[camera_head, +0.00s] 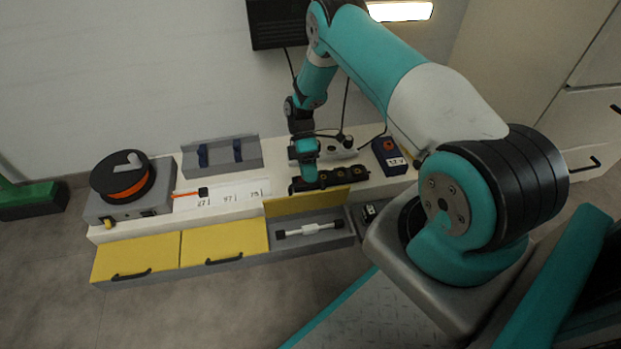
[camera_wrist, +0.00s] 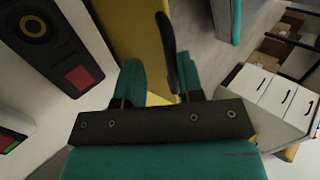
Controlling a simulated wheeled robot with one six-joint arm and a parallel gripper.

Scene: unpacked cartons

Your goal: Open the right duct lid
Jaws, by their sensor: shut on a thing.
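The right duct lid (camera_head: 300,203) is yellow and stands raised at the back of its open compartment (camera_head: 335,240). A white rod with black ends (camera_head: 308,230) lies inside. My gripper (camera_head: 307,186) is at the lid's upper edge, with its tips partly hidden in the head view. In the wrist view my gripper (camera_wrist: 160,78) has its two teal fingers on either side of the lid's black handle (camera_wrist: 166,48), shut on it. The yellow lid (camera_wrist: 140,30) runs behind the handle there.
The left lid (camera_head: 137,257) and middle lid (camera_head: 224,243) are shut. A grey box with an orange-and-black reel (camera_head: 123,180) stands at the left.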

